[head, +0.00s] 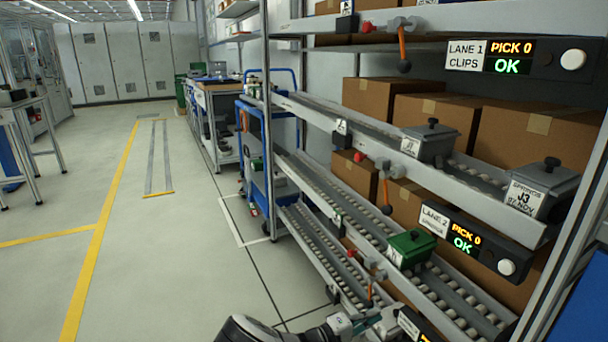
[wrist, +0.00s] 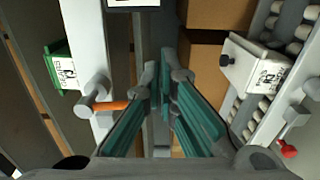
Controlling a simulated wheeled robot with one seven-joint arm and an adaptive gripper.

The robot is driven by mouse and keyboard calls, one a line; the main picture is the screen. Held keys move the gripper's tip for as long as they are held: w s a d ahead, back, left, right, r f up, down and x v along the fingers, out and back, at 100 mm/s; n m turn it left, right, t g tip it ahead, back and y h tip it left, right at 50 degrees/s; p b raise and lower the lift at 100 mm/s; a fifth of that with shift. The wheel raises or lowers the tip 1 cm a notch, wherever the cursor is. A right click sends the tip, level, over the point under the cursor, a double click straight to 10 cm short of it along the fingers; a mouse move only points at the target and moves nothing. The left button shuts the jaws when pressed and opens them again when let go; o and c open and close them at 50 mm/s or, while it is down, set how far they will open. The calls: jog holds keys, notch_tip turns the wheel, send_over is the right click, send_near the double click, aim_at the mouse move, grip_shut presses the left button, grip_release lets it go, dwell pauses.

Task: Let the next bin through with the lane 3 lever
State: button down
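The lane 3 lever (head: 370,290) is a thin orange handle low on the rack in the head view, just above my gripper (head: 374,322). In the wrist view an orange lever (wrist: 112,105) runs from a grey pivot on a rail toward my gripper (wrist: 166,75). Its far end is hidden behind the left teal finger. My fingers are apart, and I see nothing held between them. A white-labelled grey bin (wrist: 252,62) sits on rollers at the right of the wrist view, and a green bin (wrist: 60,65) shows at the left.
Higher up are the lane 2 display (head: 463,240) and lane 1 display (head: 508,56), both reading PICK 0, OK. Cardboard boxes (head: 380,98) fill the rack's back. Open floor (head: 160,265) lies left.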

jog(key=s+a+b, duration=0.1)
jog(key=a+b, duration=0.2)
jog(key=a, duration=0.5)
jog(key=shift+a+b, duration=0.2)
jog(key=shift+b, duration=0.2)
dwell(1.3)
jog(key=shift+s, duration=0.1)
